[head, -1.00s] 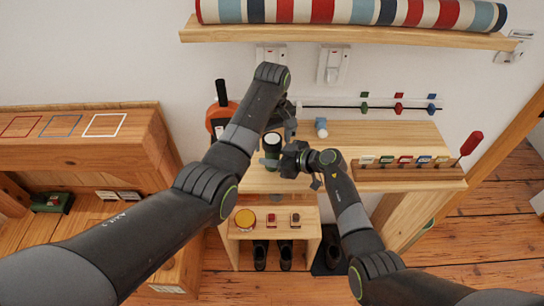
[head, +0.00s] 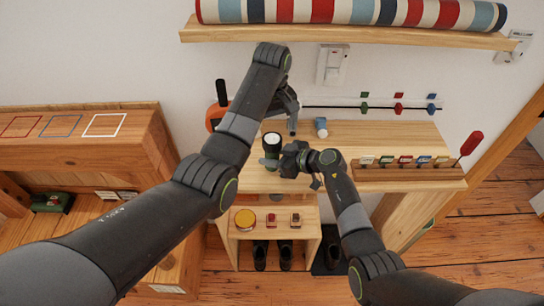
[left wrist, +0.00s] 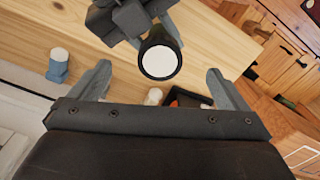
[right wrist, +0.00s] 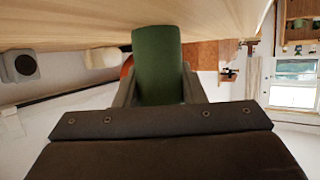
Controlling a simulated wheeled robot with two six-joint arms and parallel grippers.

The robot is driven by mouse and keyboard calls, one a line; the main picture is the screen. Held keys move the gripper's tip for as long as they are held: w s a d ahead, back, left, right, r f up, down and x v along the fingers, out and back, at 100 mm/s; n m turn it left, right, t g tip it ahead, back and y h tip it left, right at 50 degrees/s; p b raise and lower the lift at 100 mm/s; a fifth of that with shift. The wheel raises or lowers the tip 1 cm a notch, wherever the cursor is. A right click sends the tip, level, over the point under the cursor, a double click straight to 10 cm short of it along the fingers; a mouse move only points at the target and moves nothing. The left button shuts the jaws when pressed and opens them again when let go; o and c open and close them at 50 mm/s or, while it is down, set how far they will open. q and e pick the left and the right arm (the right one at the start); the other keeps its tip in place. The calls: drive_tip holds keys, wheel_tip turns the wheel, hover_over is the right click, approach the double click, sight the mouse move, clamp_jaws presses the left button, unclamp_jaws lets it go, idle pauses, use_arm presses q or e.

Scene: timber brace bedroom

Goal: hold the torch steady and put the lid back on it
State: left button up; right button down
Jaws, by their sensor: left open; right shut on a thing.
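The torch (head: 271,155) stands upright, a dark green cylinder with a black rim and a pale round face on top. In the left wrist view the torch (left wrist: 160,58) shows that black ring and white disc. My right gripper (head: 287,160) is shut around its body; the right wrist view shows the green torch (right wrist: 157,60) between the fingers (right wrist: 158,90). My left gripper (head: 292,118) is open and empty, above and behind the torch, apart from it. I cannot tell whether the black ring is the lid. A small blue-grey piece (head: 321,127) rests on the bench.
The wooden bench (head: 375,135) has free room right of the torch. A rack of coloured tags (head: 410,172) stands at its right. An orange round object (head: 213,117) is at the left rear. A shelf with a striped roll (head: 345,11) overhangs the back.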

drive_tip(key=c, duration=0.8)
unclamp_jaws()
drive_tip(key=shift+c, duration=0.2)
drive_tip(key=shift+d, duration=0.1)
drive_tip(key=v, duration=1.7)
drive_tip(key=shift+s+d, duration=0.1)
drive_tip(key=shift+d, duration=0.05)
